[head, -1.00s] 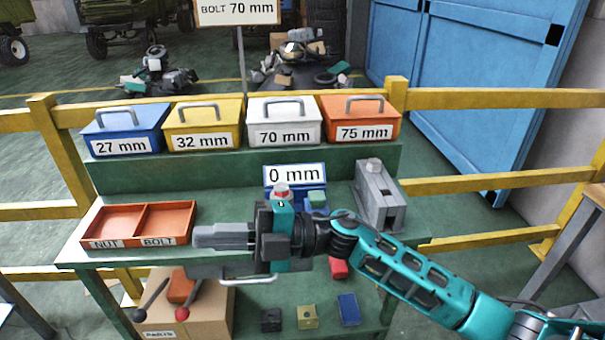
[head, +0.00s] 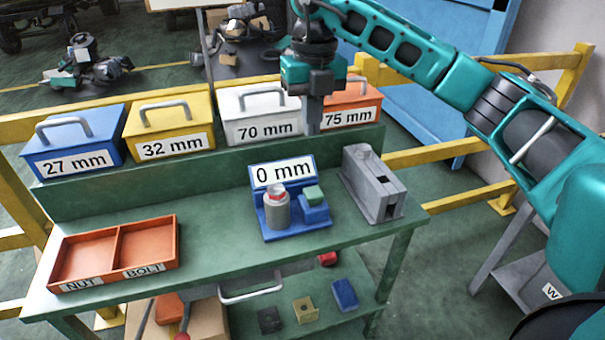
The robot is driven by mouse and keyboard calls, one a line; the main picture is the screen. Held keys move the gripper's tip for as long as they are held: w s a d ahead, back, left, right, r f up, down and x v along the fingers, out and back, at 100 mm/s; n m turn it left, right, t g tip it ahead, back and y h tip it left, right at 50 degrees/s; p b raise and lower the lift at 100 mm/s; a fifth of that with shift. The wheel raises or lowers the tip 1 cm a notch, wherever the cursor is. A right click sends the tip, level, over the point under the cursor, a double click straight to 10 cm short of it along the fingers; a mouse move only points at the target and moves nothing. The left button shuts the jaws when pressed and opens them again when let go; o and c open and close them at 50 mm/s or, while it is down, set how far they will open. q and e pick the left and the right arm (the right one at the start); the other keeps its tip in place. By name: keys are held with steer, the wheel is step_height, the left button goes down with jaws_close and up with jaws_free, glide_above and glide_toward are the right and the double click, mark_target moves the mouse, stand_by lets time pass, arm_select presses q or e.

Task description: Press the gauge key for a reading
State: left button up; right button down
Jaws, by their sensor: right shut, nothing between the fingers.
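The blue gauge (head: 283,234) stands on the green bench, and its upright display (head: 283,173) reads 0 mm. A grey cylinder with a red and white top (head: 277,211) stands upright on the gauge's left side. A green key (head: 314,195) sits on a blue block on its right side, with nothing touching it. My right gripper (head: 312,128) points down, shut and empty. It appears above and behind the gauge, in front of the white and orange boxes, and covers part of them. My left gripper is out of view.
A blue box (head: 75,142), yellow box (head: 168,122), white 70 mm box (head: 262,113) and orange 75 mm box (head: 362,104) stand on the raised shelf. A grey metal block (head: 372,185) stands right of the gauge. An orange NUT/BOLT tray (head: 112,228) is at left.

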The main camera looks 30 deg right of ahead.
mark_target(312, 191)
steer(key=shift+d+r, duration=0.2)
steer(key=shift+d, duration=0.15)
step_height(312, 191, down, 14)
steer(key=shift+a, duration=0.1)
stand_by(0.4)
